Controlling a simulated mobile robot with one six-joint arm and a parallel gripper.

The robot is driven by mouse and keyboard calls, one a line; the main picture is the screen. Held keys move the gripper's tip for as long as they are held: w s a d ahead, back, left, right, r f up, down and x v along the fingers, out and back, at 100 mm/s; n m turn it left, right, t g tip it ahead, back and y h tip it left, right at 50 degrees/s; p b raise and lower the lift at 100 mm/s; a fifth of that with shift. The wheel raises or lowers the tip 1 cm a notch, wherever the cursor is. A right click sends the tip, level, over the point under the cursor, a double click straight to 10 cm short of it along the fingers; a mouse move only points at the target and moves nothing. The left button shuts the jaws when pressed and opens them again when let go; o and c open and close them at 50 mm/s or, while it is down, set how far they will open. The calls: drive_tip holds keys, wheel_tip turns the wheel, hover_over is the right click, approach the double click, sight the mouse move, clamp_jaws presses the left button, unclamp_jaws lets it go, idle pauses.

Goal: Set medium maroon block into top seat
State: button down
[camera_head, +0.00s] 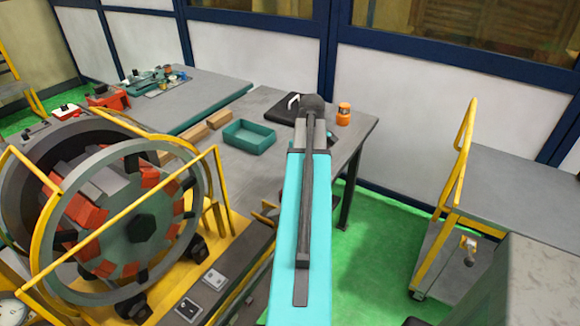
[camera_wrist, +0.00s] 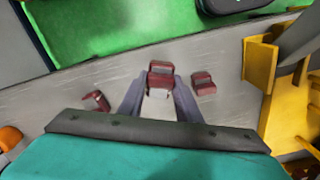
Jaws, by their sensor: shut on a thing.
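My gripper (camera_wrist: 160,84) is shut on a maroon block (camera_wrist: 160,73) in the wrist view, with a grey finger on each side and a pale part under the block. Two other maroon blocks lie apart on the grey surface, one to the left (camera_wrist: 96,101) and one to the right (camera_wrist: 203,84). In the head view, the large round stator (camera_head: 140,228) stands at the left in a yellow frame, with several red-orange blocks around its face. I cannot make out its top seat clearly. My gripper is hidden behind my arm there.
A grey table (camera_head: 262,180) holds a teal tray (camera_head: 250,136) and an orange container (camera_head: 343,114). Yellow rails (camera_head: 221,190) run beside the stator. In the wrist view, a yellow frame (camera_wrist: 258,62) stands close at the right. Green floor lies open behind the table edge.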

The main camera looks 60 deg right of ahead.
drive_tip(key=w+d+p, duration=0.1)
drive_tip(key=w, duration=0.2)
drive_tip(key=w+d, duration=0.1)
drive_tip(key=w, duration=0.2)
drive_tip(key=w+d+p, duration=0.1)
drive_tip(key=w, duration=0.2)
drive_tip(key=shift+w+d+f+p, duration=0.1)
drive_tip(key=shift+d+f+p, duration=0.25)
drive_tip(key=shift+f, duration=0.05)
drive_tip(key=shift+f, duration=0.1)
drive_tip(key=shift+f+p, duration=0.8)
drive_tip(key=shift+f, duration=0.9)
drive_tip(key=shift+f, duration=0.1)
drive_tip(key=c, duration=1.3)
unclamp_jaws()
